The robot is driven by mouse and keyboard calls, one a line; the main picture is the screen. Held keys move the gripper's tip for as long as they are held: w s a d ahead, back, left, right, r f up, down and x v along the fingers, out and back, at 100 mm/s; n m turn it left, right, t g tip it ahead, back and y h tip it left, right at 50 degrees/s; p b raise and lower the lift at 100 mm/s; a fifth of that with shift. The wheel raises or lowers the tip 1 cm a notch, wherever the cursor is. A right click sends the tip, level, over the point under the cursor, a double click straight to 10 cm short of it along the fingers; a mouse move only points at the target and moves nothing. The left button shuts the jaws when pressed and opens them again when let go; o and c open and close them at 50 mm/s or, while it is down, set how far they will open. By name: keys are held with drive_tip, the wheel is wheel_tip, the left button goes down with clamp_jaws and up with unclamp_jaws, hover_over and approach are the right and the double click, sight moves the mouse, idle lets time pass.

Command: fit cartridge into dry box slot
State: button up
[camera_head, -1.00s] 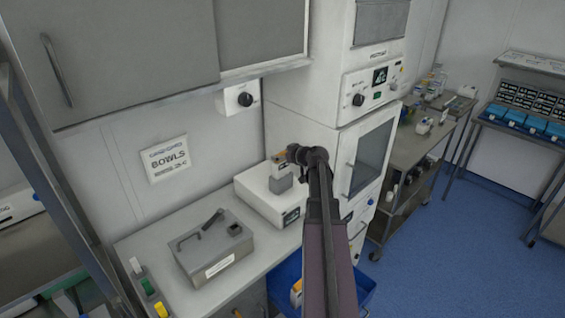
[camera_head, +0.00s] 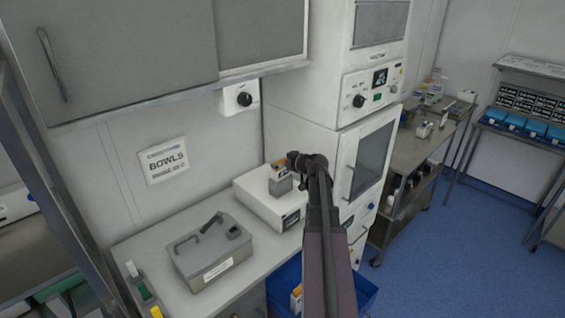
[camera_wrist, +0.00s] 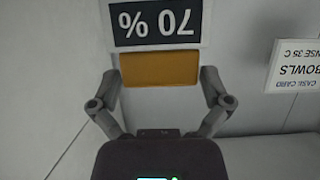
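My gripper (camera_head: 294,159) is shut on a cartridge with an orange end and a white side. In the wrist view the two fingers (camera_wrist: 160,90) press on both sides of the cartridge's orange part (camera_wrist: 160,69), and its label reads "70 %" upside down. In the head view the cartridge (camera_head: 278,167) is right at the top of a grey block (camera_head: 281,187) on a white benchtop unit (camera_head: 258,202). I cannot tell whether its lower end is inside the block. I cannot tell for sure which thing is the dry box; its slot is not clearly visible.
A grey lidded case (camera_head: 208,258) with a handle stands on the counter (camera_head: 150,235) to the left. A blue bin (camera_head: 284,278) holding another cartridge (camera_head: 296,299) is below. A tall white cabinet (camera_head: 335,135) stands close behind my arm on the right. A cupboard (camera_head: 130,60) hangs above.

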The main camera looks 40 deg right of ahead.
drive_tip(key=shift+r, duration=0.1)
idle(0.3)
drive_tip(key=shift+s+r+p, duration=0.3)
drive_tip(key=shift+s+p, duration=0.1)
drive_tip(key=shift+s, duration=0.1)
drive_tip(key=p+v, duration=0.4)
drive_tip(key=v, duration=0.6)
drive_tip(key=shift+s, duration=0.4)
drive_tip(key=shift+r, duration=0.15)
